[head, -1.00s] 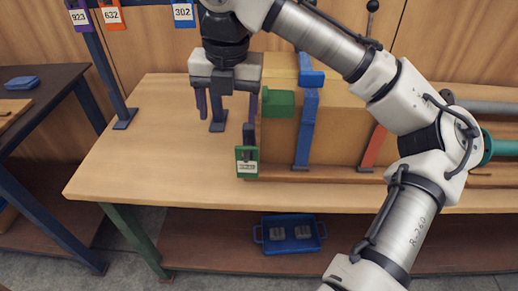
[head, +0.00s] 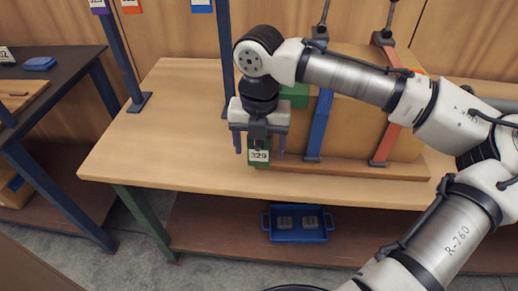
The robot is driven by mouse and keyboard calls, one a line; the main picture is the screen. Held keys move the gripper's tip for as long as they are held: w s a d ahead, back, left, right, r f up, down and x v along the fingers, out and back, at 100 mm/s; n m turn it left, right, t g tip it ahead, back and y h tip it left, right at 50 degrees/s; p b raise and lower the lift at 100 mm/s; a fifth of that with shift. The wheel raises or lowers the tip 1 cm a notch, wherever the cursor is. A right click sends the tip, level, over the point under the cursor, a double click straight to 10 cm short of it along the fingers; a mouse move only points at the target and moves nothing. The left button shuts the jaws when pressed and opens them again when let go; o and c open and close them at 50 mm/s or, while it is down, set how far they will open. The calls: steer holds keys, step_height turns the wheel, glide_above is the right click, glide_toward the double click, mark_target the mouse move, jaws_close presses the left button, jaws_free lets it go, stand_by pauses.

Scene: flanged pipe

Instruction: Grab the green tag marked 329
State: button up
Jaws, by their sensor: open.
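The green tag marked 329 (head: 259,156) hangs at the front edge of the workbench, by the left end of the wooden block. Its white label with the number faces me. My gripper (head: 258,150) points down right at the tag, with one finger on each side of it. The fingers are apart, and I cannot tell whether either touches the tag. The gripper body hides the tag's upper part and whatever it hangs from.
A wooden block (head: 350,130) with blue and orange straps stands on the workbench (head: 150,135), right of my gripper. A blue tray (head: 299,236) sits on the lower shelf. More tags hang from a rail at the upper left.

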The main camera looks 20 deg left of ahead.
steer(key=shift+a+f, duration=0.1)
steer(key=shift+f, duration=0.85)
steer(key=shift+c, duration=0.3)
steer(key=c, duration=1)
steer(key=shift+r, duration=0.2)
